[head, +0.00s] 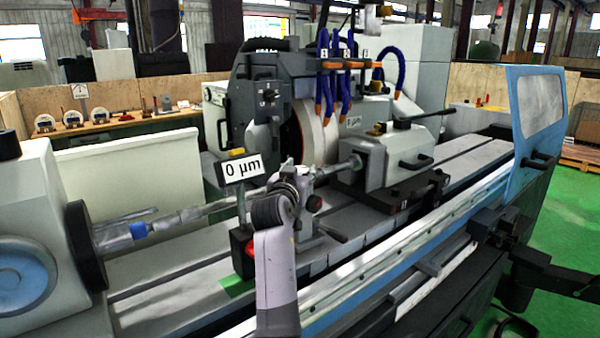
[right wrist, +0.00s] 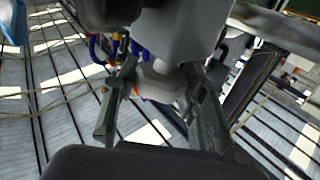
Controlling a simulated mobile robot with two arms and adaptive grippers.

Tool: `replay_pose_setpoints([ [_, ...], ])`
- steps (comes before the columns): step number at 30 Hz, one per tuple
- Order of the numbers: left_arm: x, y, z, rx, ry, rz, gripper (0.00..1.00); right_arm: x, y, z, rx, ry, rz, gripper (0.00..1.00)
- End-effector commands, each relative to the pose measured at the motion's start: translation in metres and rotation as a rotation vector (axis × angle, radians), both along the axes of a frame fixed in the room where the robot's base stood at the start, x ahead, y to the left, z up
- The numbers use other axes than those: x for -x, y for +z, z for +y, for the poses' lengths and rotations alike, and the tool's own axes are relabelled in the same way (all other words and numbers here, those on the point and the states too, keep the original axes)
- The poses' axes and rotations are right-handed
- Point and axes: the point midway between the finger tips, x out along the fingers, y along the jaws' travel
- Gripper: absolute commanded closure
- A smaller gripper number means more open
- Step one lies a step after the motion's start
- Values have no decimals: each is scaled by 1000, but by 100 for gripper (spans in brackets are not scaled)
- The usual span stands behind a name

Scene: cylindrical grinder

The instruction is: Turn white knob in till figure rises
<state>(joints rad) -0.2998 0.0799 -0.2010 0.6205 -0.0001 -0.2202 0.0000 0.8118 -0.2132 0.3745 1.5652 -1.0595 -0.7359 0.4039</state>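The grey display (head: 242,168) stands left of the grinding wheel (head: 312,135) and reads "0 µm". My right gripper (head: 298,180) is at the bracket in front of the wheel in the head view. My own wrist hides most of it there. In the right wrist view its two dark fingers (right wrist: 160,90) stand on either side of a whitish rounded part, which looks like the white knob (right wrist: 160,78). The knob fills most of the gap. Whether both fingers touch it is not clear. I cannot make out the knob in the head view. My left gripper is not visible.
The shaft (head: 195,214) runs from the chuck (head: 86,245) toward the tailstock (head: 362,160). A red knob (head: 315,203) and a black lever (head: 334,235) are close to my right wrist. Blue hoses (head: 325,75) hang above. The blue door (head: 540,115) is at the right.

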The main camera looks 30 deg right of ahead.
Motion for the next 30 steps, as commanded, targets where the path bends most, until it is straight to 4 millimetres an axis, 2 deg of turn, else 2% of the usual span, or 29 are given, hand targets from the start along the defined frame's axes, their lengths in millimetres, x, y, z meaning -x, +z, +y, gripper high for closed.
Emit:
replay_pose_setpoints([
  [7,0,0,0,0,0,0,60,0,0,0,-1,0,1,43],
  [17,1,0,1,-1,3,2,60,0,1,0,-1,0,0,42],
  [22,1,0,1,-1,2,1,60,0,21,0,-1,0,-4,42],
  [30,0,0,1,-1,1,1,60,0,74,0,0,0,-4,42],
])
